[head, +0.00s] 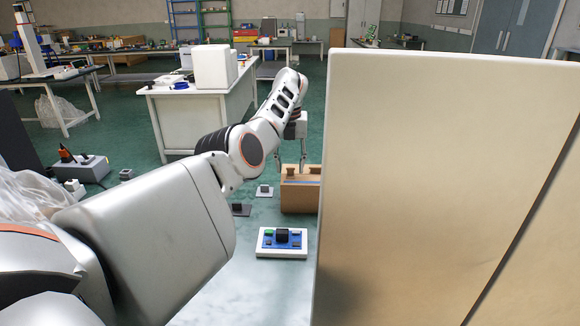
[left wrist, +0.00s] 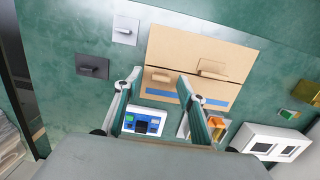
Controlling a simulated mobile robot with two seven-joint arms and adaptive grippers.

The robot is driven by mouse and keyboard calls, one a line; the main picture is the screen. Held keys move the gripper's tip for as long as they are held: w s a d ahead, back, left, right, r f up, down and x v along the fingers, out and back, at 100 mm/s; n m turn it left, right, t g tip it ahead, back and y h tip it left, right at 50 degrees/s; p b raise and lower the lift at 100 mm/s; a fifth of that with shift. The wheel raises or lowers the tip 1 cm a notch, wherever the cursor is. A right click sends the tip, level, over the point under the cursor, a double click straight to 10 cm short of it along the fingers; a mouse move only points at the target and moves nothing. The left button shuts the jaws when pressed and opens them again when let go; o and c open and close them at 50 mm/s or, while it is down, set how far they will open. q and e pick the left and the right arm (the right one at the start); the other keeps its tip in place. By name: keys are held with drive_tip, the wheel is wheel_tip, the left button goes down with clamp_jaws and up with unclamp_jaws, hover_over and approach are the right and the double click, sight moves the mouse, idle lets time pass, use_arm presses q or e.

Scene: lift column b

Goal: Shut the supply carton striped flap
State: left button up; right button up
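The brown supply carton (head: 298,200) stands on the pale green surface in the head view, with a blue band near its top. In the left wrist view the carton (left wrist: 195,45) is seen from above, with a seam across it and two small tan blocks. Blue stripes (left wrist: 160,95) run along its lower part; whether that flap lies flat or stands up is hard to tell. My left gripper (head: 293,162) is over the carton's top. In the wrist view its fingers (left wrist: 158,82) are wide apart, with nothing gripped between them. My right gripper is not in view.
A white device with blue panel (head: 282,242) lies in front of the carton. Small dark-topped plates (head: 264,191) lie to its left. A large pale panel (head: 430,190) hides the right side. A white-topped bench (head: 190,115) stands behind. A white box (left wrist: 270,143) is right of the gripper.

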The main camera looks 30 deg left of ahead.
use_arm(q)
wheel_tip(320, 180, up, 11)
drive_tip(key=shift+s+d+r, duration=0.15)
drive_tip(key=shift+s+d, duration=0.15)
drive_tip(key=shift+s, duration=0.15)
idle(0.4)
